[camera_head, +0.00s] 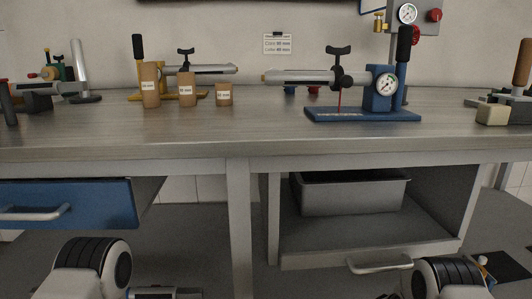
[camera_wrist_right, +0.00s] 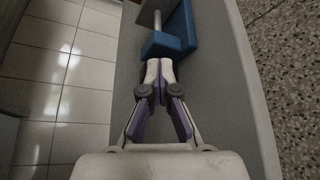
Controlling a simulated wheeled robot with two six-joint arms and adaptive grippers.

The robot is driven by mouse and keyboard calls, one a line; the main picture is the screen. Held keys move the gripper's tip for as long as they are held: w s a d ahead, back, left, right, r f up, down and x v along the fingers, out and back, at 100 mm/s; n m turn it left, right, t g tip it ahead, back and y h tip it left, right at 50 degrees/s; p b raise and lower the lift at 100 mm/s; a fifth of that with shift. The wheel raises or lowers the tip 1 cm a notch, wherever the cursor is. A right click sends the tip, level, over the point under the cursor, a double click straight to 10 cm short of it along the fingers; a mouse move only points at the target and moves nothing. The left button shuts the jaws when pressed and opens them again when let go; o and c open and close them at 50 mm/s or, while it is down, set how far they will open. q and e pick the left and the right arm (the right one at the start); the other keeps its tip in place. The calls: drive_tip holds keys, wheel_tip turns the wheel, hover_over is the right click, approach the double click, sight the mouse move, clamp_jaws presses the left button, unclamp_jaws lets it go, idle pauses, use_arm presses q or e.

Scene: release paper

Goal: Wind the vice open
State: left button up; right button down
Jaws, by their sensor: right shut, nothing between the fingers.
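In the right wrist view, a blue part (camera_wrist_right: 180,35) with a metal rod (camera_wrist_right: 157,20) lies at the far end of a grey surface. It looks like part of a vice, but most of it is cut off by the frame. My right gripper (camera_wrist_right: 158,70) is shut and empty, with its fingertips just short of the blue part; whether they touch it I cannot tell. In the head view I cannot pick out the vice for certain.
A blue drawer (camera_head: 95,205) stands out at left. A grey bin (camera_head: 345,198) sits on the shelf below. The bench's middle front is clear.

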drive_tip(key=shift+w+r+p, duration=0.2)
drive_tip(key=shift+r+p, duration=0.05)
drive_tip(key=shift+p, duration=0.1)
drive_tip(key=shift+s+r+p, duration=0.25)
drive_tip(key=shift+s+p, duration=0.05)
drive_tip(key=shift+p, duration=0.35)
drive_tip(key=a, duration=0.6)
drive_tip(key=shift+s+f+p, duration=0.1)
drive_tip(key=shift+s+p, duration=0.2)
drive_tip(key=shift+p, duration=0.05)
